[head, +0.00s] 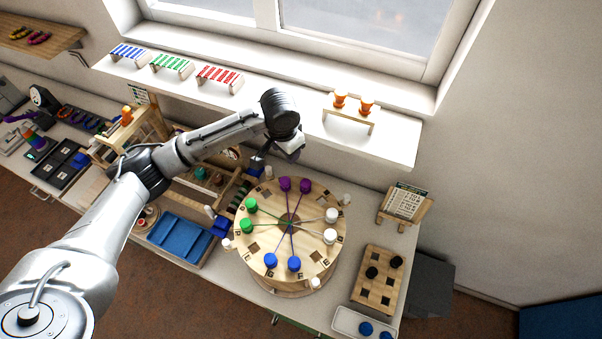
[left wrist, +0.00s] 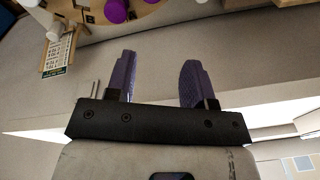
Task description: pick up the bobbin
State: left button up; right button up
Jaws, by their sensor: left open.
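A round wooden braiding stand (head: 262,219) carries coloured bobbins joined by threads to its centre. They are purple bobbins (head: 305,185), green bobbins (head: 247,226), white bobbins (head: 330,236) and blue bobbins (head: 293,263). Which one the task means is not shown. My left gripper (head: 268,158) is above the back of the stand, near the window ledge. In the left wrist view its two fingers (left wrist: 158,62) are apart with nothing between them. A purple bobbin (left wrist: 115,10) shows at the top edge there, beyond the fingertips. My right gripper is out of view.
A card on a wooden stand (head: 404,202) is right of the braiding stand. A square-holed board (head: 365,296) holds black pieces; a white tray (head: 345,321) holds blue ones. A blue tray (head: 180,240) and wooden racks crowd the left. The window ledge (head: 300,106) rises behind.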

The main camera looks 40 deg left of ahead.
aim_at(285, 180)
pick_arm(q)
jog(key=f+n, duration=0.1)
jog(key=f, duration=0.2)
jog(key=s+f+n+g, duration=0.1)
jog(key=f, duration=0.2)
jog(key=f+n, duration=0.1)
jog(key=f, duration=0.2)
jog(key=shift+s+d+h+p, duration=0.25)
jog(key=shift+d+h+p, duration=0.05)
jog(key=shift+f, duration=0.45)
jog(key=shift+s+a+f+p, duration=0.15)
jog(key=shift+f+p, duration=0.35)
jog(key=shift+f, duration=1.6)
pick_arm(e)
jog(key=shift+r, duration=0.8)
pick_arm(q)
jog(key=shift+c, duration=0.2)
jog(key=c, duration=0.6)
jog(key=shift+c, duration=0.3)
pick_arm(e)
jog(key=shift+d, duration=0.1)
